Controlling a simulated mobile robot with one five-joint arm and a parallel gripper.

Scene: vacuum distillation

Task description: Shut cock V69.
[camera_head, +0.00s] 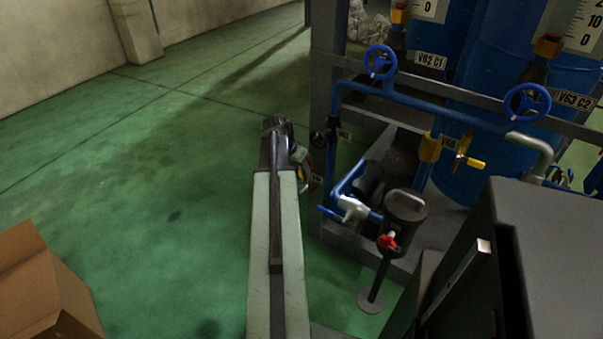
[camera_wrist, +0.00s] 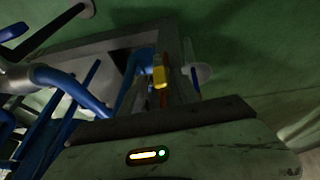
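My arm reaches forward in the head view, and its dark end with my gripper (camera_head: 299,160) is bent down at the left of the pipe frame. A small yellow part (camera_head: 301,174) shows just under the gripper. In the wrist view a yellow handle (camera_wrist: 160,76) stands upright in front of my gripper, close to a grey post. Whether the fingers touch it, and how wide they are, I cannot tell. A small tag (camera_head: 317,180) beside the gripper is too small to read. I cannot make out a V69 tag for certain.
Another yellow-handled cock (camera_head: 469,161) sits on the blue pipe at right. A dark cabinet (camera_head: 560,250) stands at right, a cardboard box (camera_head: 45,290) at lower left. The green floor at left is clear.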

